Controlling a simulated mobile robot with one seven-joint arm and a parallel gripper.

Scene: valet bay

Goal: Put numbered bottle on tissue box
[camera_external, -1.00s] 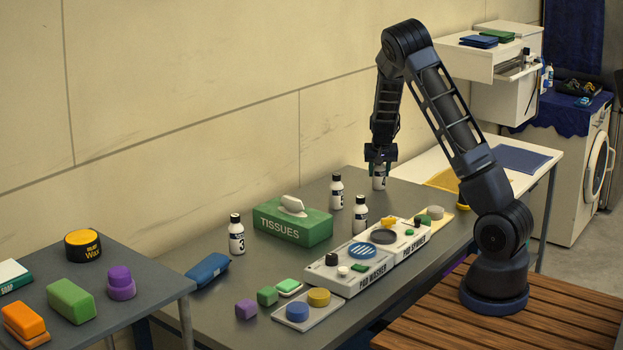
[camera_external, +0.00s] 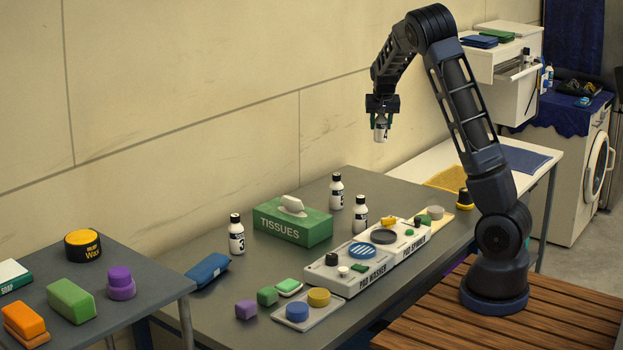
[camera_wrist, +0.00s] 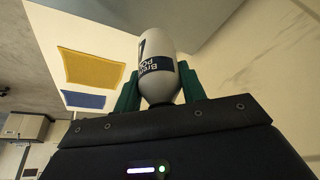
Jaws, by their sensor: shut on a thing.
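My gripper (camera_external: 381,118) is shut on a white numbered bottle (camera_external: 381,134) with a black label, held upright well above the grey table. In the wrist view, the bottle (camera_wrist: 158,45) sits between the green fingers; its number is only partly readable. The green tissue box (camera_external: 318,232), with a white tissue on top, stands on the table, lower and to the left of my gripper. Three similar bottles stand on the table: one marked 3 (camera_external: 236,238) left of the box, another (camera_external: 337,194) behind its right end, and a third (camera_external: 360,215) to its right.
Pad washer (camera_external: 350,283) and pad spinner (camera_external: 412,240) trays with pads lie in front of the box. A yellow cloth (camera_external: 446,178) lies on the white table at right. Space around the held bottle is clear.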

